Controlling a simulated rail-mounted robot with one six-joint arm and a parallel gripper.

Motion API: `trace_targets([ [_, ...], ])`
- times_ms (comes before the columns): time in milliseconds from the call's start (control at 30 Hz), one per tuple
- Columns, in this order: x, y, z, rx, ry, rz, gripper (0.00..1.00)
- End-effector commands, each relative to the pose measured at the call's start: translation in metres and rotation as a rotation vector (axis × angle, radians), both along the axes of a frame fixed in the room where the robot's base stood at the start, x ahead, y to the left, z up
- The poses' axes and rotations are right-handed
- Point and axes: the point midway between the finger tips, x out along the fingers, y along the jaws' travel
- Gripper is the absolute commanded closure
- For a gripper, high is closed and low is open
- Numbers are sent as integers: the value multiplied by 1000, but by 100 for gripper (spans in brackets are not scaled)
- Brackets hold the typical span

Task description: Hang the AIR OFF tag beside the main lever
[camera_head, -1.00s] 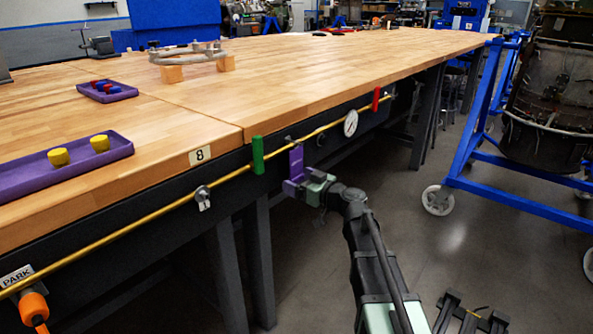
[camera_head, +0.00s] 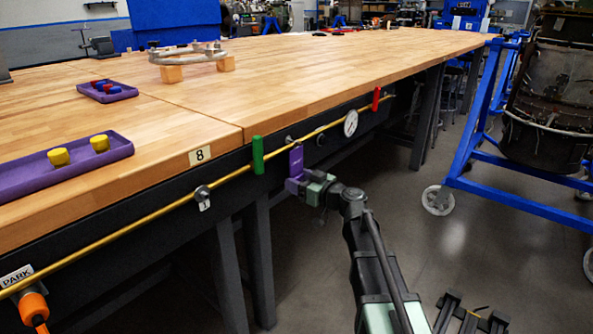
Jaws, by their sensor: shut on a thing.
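A purple tag (camera_head: 296,160) stands upright in front of the black bench rail, its faint lettering too small to read. My gripper (camera_head: 296,184) is shut on its lower end. Just above the tag's top left is a small dark peg (camera_head: 289,140) on the rail; I cannot tell whether the tag touches it. A green lever (camera_head: 257,155), upright on the yellow pipe, is just left of the tag. A red lever (camera_head: 376,98) is farther right along the pipe. Which lever is the main one is not marked legibly.
The yellow pipe (camera_head: 110,238) runs along the bench front, with a gauge (camera_head: 351,123) and a knob (camera_head: 202,193). The wooden bench top (camera_head: 330,75) is above. A blue wheeled stand (camera_head: 525,196) is at right; the floor between is largely open.

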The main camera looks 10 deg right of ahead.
Motion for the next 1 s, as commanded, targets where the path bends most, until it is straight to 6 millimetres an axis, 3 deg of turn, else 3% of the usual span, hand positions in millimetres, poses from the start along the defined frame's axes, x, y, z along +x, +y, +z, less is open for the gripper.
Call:
trace_targets([
  [1000,-20,-17,0,0,0,-2,84],
])
